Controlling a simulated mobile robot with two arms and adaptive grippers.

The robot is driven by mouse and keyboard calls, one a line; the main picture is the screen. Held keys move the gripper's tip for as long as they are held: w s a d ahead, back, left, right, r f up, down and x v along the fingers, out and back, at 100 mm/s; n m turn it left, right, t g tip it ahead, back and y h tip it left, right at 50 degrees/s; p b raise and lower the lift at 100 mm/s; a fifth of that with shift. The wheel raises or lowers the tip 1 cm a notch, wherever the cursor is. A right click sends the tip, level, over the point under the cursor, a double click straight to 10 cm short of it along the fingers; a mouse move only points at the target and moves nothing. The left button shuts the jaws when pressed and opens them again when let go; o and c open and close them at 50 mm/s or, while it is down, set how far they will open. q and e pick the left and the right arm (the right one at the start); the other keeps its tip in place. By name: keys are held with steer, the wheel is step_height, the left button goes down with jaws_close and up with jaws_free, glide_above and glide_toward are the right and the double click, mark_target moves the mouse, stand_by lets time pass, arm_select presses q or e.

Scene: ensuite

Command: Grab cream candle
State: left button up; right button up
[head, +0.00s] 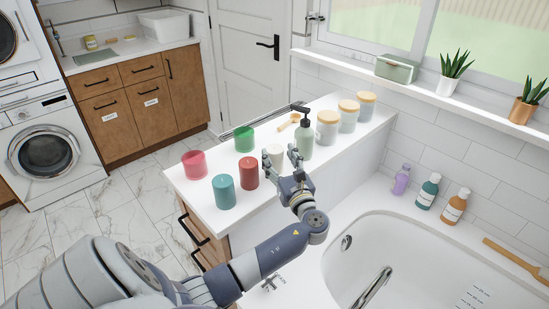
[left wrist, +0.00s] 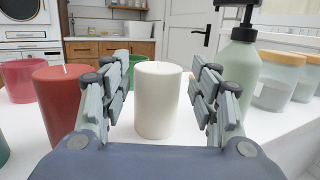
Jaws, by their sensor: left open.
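The cream candle (head: 277,154) stands upright on the white counter top, partly hidden by my gripper in the head view. In the left wrist view the cream candle (left wrist: 158,100) is centred between the fingers, with a gap on each side. My left gripper (head: 281,158) is open, its fingers reaching toward the candle from the near side. Its two fingers (left wrist: 160,92) also show in the left wrist view, apart and empty. My right gripper is not in view.
A red candle (head: 249,172) stands close left of the cream one, and a green soap dispenser (head: 305,140) close right. Jars (head: 327,128) line the back. A bathtub (head: 430,250) lies front right.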

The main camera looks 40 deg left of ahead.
arm_select(q)
steer(key=x, duration=0.3)
steer(key=shift+a+r, duration=0.15)
steer(key=shift+a, duration=0.05)
steer(key=shift+w+a, duration=0.15)
steer(key=c, duration=0.9)
steer(key=shift+c, duration=0.4)
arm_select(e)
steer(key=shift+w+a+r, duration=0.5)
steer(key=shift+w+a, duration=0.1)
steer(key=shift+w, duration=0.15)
